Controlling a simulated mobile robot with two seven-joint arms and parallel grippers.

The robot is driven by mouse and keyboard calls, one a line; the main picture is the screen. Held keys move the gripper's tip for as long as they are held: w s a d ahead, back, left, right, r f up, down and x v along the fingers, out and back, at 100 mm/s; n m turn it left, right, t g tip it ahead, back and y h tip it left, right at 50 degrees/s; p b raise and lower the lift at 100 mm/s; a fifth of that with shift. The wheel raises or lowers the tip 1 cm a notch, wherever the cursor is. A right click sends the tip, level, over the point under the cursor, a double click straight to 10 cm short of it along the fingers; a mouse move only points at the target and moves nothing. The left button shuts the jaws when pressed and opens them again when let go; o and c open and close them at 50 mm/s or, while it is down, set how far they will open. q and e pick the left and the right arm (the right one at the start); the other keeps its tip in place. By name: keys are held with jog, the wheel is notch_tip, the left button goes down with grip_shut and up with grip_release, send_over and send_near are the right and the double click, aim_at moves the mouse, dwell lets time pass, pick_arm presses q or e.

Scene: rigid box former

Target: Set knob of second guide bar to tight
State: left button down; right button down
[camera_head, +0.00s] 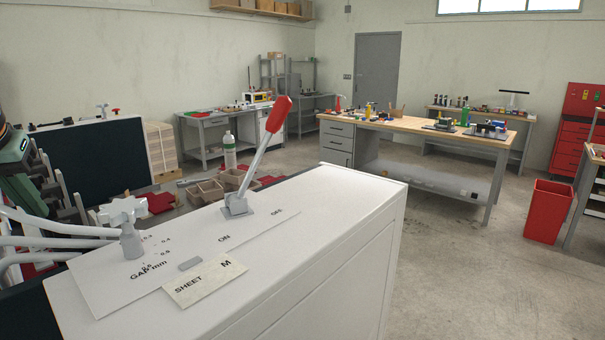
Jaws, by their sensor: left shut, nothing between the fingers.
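My left gripper (62,196) is at the left edge, a dark and green body with pale grey parts. It is shut and empty, and partly hidden among other parts there. A star-shaped pale knob (122,210) stands on a grey stem over a "GAP mm" scale on the white cabinet top. My right gripper is not in view.
The white cabinet (330,205) fills the foreground. On it, a red-handled lever (274,118) leans up to the right beside ON and OFF-like lettering, near a "SHEET M" card (204,284). Workbenches and a red bin (550,211) stand farther back.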

pick_arm(q)
jog(key=shift+w+a, duration=0.15)
jog(key=shift+w, duration=0.2)
dwell(0.3)
jog(key=shift+w+a+r, duration=0.1)
jog(key=shift+a+r, duration=0.1)
dwell(0.8)
jog(key=shift+s+d+f, duration=0.1)
jog(key=shift+s, duration=0.2)
jog(key=shift+s+d+r, duration=0.1)
jog(key=shift+r, duration=2.8)
